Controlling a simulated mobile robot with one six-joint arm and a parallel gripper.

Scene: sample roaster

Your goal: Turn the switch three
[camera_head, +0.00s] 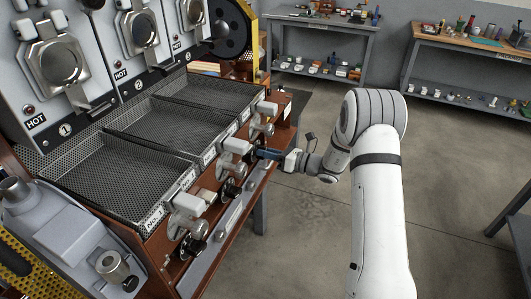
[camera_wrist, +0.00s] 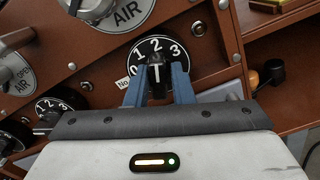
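The switch (camera_wrist: 155,76) is a black knob with a white line, on a round dial (camera_wrist: 144,53) marked 0, 1, 2 and 3. The white line points up, near the 2. The dial sits on the brown panel, with a partly hidden "No." label beside it. My gripper (camera_wrist: 159,79) has its two blue fingers on either side of the knob, with no clear gap at the tips. In the head view, my gripper (camera_head: 262,153) reaches the front panel at the far station. The knob itself is hidden there.
A second dial (camera_wrist: 48,108) is at lower left in the wrist view. White-grey levers (camera_head: 188,203) stick out along the panel near my gripper. Mesh trays (camera_head: 150,130) lie above it. Workbenches (camera_head: 325,22) stand at the back; the floor right of the roaster is open.

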